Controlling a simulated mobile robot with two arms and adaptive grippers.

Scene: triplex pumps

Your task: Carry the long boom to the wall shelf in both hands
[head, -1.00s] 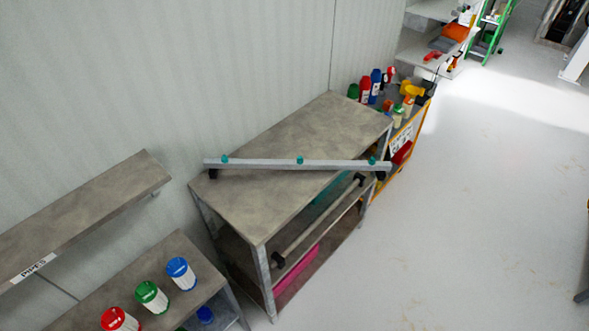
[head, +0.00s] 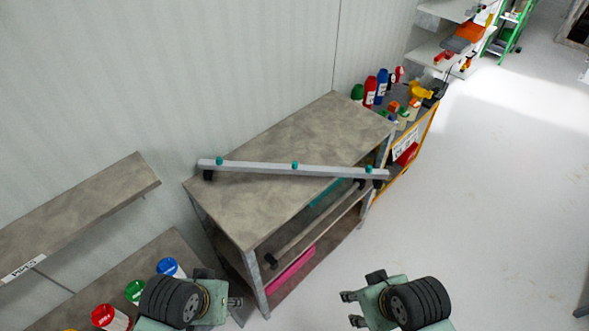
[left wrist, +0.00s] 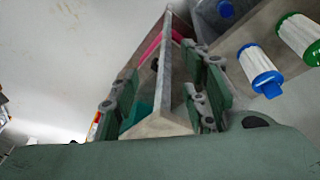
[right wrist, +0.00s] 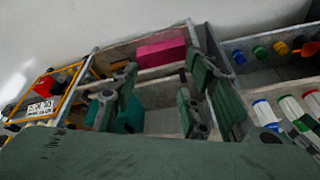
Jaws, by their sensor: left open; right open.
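The long boom (head: 290,168) is a grey bar with several teal knobs and black pieces near its ends. My right gripper (head: 352,308) is open, empty and apart from the boom, right of the bench.
Red, green and blue capped bottles (head: 135,291) stand on a lower bench below the wall shelf. A pink box (head: 290,270) sits on the workbench's lower level. An orange-framed cart (head: 405,150) with bottles adjoins its far end. The floor (head: 480,200) at right is clear.

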